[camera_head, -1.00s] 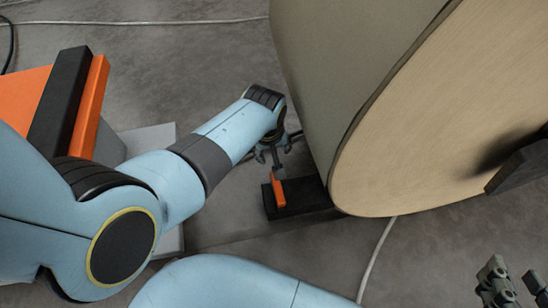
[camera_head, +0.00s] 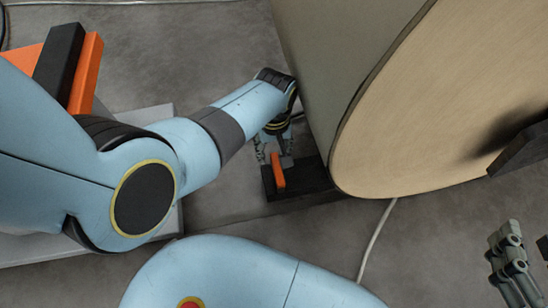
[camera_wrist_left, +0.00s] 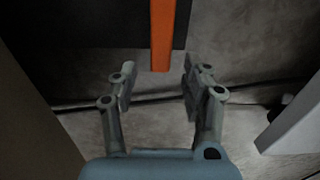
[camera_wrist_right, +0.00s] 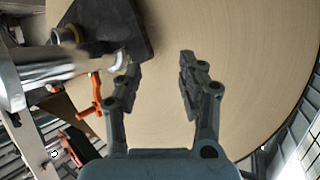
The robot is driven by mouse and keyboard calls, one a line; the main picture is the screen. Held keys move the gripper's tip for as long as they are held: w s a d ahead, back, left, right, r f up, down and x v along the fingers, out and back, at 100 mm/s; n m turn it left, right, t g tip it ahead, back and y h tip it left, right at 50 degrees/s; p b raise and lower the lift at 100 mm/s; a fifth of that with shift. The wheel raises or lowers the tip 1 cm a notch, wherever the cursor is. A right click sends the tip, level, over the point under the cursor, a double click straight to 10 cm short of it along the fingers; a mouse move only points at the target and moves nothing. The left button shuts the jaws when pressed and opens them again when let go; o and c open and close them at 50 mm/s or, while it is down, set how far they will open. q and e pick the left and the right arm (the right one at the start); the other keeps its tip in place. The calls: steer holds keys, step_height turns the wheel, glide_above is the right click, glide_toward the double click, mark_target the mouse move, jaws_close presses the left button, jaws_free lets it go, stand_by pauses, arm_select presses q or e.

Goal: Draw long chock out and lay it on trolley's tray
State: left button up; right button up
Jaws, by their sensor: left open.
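The long chock is a black block (camera_head: 308,178) lying on the floor against the underside of the big roll, with an orange bar (camera_head: 278,172) on it. In the left wrist view the black block (camera_wrist_left: 90,25) fills the top, and the orange bar (camera_wrist_left: 162,35) points down between the fingers. My left gripper (camera_wrist_left: 156,85) is open, its fingertips just short of the bar's end, one on either side. In the head view the left gripper (camera_head: 276,155) is at the block's left end. My right gripper (camera_wrist_right: 160,70) is open and empty, in front of the roll's pale face.
The big roll (camera_head: 430,110) with its pale round face takes up the right side. An orange and black object (camera_head: 68,65) stands on a grey surface (camera_head: 150,115) at left. A pale cable (camera_head: 377,240) lies on the floor. A dark bracket (camera_wrist_right: 105,25) is near my right gripper.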

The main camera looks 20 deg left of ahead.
arm_select(q)
step_height(320, 180, down, 3)
steer(key=shift+s+r+b, duration=0.1)
steer(key=shift+b, duration=0.85)
step_height(320, 180, down, 2)
steer(key=shift+f+b, duration=0.2)
steer(key=shift+b, duration=0.65)
arm_select(e)
steer(key=w+a+r+n+t+y, duration=0.1)
steer(key=r+t, duration=0.4)
steer(key=r, duration=0.7)
steer(key=w+a+r+n+t+y, duration=0.1)
steer(key=w+r+n+t+y, duration=0.2)
steer(key=r, duration=0.9)
steer(key=shift+w+a+t+y, duration=0.4)
steer(key=shift+w+t+y, duration=0.4)
steer(key=shift+t, duration=0.8)
steer(key=shift+s, duration=0.15)
arm_select(q)
jaws_close()
